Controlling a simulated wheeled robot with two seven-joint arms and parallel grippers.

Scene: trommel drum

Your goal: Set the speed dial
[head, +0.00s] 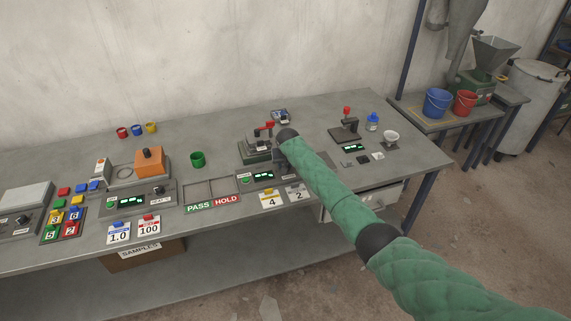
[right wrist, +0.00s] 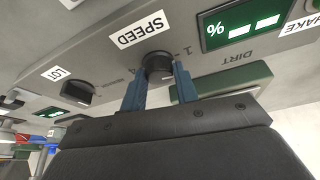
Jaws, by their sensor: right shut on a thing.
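The speed dial (right wrist: 157,63) is a round black knob on a grey panel, below the white SPEED label (right wrist: 142,29) in the right wrist view. My right gripper (right wrist: 159,74) has one blue finger on each side of the knob and is shut on it. In the head view my right gripper (head: 279,160) is at the front of the small machine with a green display (head: 262,175); the arm and gripper hide the dial there. My left gripper is not in view.
Another black knob (right wrist: 77,91) by a LOT label and a percent display (right wrist: 243,22) flank the dial. In the head view, number cards (head: 270,199) lie before the machine, a PASS/HOLD tray (head: 212,204) stands to its left, and a green cup (head: 197,159) is behind that tray.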

